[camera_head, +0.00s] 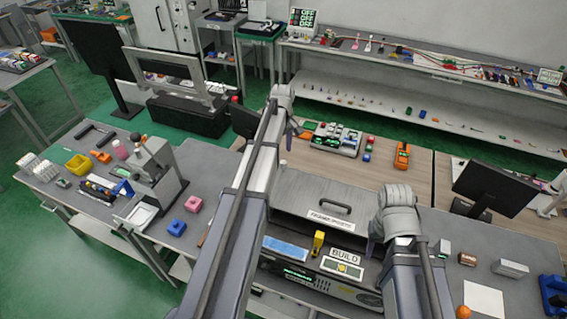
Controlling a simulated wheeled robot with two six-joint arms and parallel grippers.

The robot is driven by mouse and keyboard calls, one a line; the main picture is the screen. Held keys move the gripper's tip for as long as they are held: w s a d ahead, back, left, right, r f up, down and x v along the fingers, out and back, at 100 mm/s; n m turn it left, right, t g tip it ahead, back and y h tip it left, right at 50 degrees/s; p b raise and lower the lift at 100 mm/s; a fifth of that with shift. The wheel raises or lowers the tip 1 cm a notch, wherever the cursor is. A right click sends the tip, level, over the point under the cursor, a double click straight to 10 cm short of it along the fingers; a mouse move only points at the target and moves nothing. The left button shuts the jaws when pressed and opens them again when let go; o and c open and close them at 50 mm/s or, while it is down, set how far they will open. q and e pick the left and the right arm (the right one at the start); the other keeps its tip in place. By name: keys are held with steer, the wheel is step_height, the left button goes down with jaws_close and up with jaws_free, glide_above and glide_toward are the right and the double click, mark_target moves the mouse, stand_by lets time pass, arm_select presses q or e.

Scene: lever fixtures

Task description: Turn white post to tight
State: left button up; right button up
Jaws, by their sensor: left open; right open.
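I cannot make out with certainty which thing is the white post. A pale grey-white upright fixture (157,172) with a blue lever (122,188) stands on the left bench, well to the left of both grippers. My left gripper (291,132) is over the back of the middle bench, small in view, open, with nothing seen in it. My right gripper (373,243) hangs beside the grey box with a handle at the middle; it is open and partly hidden by its own wrist. No contact with any fixture is visible.
A grey box with a dark handle (333,206) stands in the middle, with a yellow part (318,241) and a BUILD sign (344,254) before it. A black monitor (497,189) stands at right.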

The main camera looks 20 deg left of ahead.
mark_target(283, 162)
arm_select(q)
steer(key=shift+w+f+b, duration=0.1)
steer(key=shift+f+b, duration=0.2)
steer(key=shift+f, duration=0.25)
step_height(283, 162, down, 6)
steer(key=b, duration=0.6)
steer(key=shift+f, duration=0.25)
jaws_close()
